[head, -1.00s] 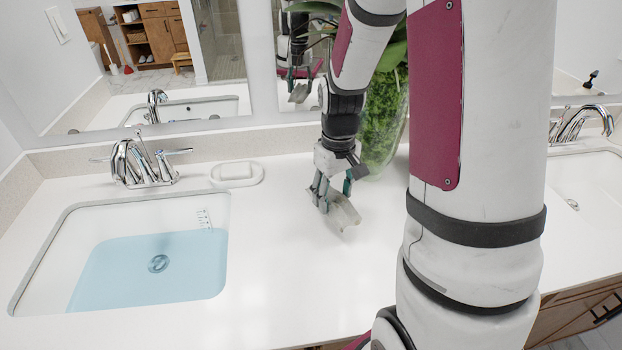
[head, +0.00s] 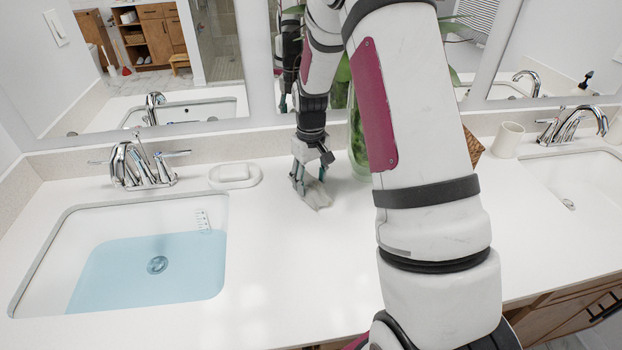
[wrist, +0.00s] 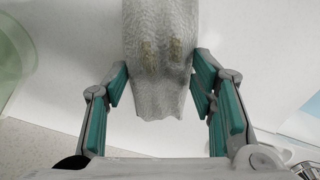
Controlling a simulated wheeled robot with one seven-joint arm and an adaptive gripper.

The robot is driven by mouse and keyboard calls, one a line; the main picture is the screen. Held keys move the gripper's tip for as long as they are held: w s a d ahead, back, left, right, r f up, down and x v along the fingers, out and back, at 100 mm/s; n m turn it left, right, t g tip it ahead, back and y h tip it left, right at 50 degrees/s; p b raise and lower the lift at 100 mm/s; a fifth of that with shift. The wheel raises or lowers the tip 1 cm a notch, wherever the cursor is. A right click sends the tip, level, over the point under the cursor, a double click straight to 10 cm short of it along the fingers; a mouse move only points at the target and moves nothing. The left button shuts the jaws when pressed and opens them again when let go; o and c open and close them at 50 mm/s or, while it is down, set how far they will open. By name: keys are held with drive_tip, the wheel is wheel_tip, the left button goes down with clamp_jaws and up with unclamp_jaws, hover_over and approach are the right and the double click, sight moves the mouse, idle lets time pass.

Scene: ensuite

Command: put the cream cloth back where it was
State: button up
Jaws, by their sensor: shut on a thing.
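The cream cloth (head: 317,197) is a pale, crumpled piece on or just above the white counter, between the left basin and the glass vase; I cannot tell whether it touches the counter. My gripper (head: 306,186) points down and is shut on it. In the wrist view, the cloth (wrist: 160,50) shows a woven texture and two brownish stains, and it hangs between the teal finger pads of my gripper (wrist: 160,82). Its far end runs out of the top of that view.
A soap dish (head: 252,182) with a white bar (head: 234,172) lies left of the gripper. The left basin (head: 50,255) holds bluish water. A glass vase with greenery (head: 357,150) stands close on the right. A white cup (head: 507,140) is farther right. The front counter is clear.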

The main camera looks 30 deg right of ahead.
drive_tip(key=shift+f, duration=0.2)
drive_tip(key=o, duration=1)
wheel_tip(320, 180, up, 12)
drive_tip(key=f, duration=0.1)
wheel_tip(320, 180, up, 7)
drive_tip(key=t, duration=0.1)
hover_over(310, 182)
drive_tip(key=s+a, duration=0.4)
drive_tip(key=s+a+r+t, duration=0.1)
drive_tip(key=s+a+r, duration=0.1)
drive_tip(key=s, duration=0.5)
drive_tip(key=s+a+r+t, duration=0.1)
drive_tip(key=s+a+r, duration=0.2)
drive_tip(key=s+a, duration=0.2)
drive_tip(key=s+a+r+t, duration=0.1)
drive_tip(key=s+a+r, duration=0.2)
drive_tip(key=s, duration=0.7)
drive_tip(key=shift+s+a+t+b, duration=0.3)
drive_tip(key=shift+s+t, duration=0.05)
drive_tip(key=shift+t, duration=0.05)
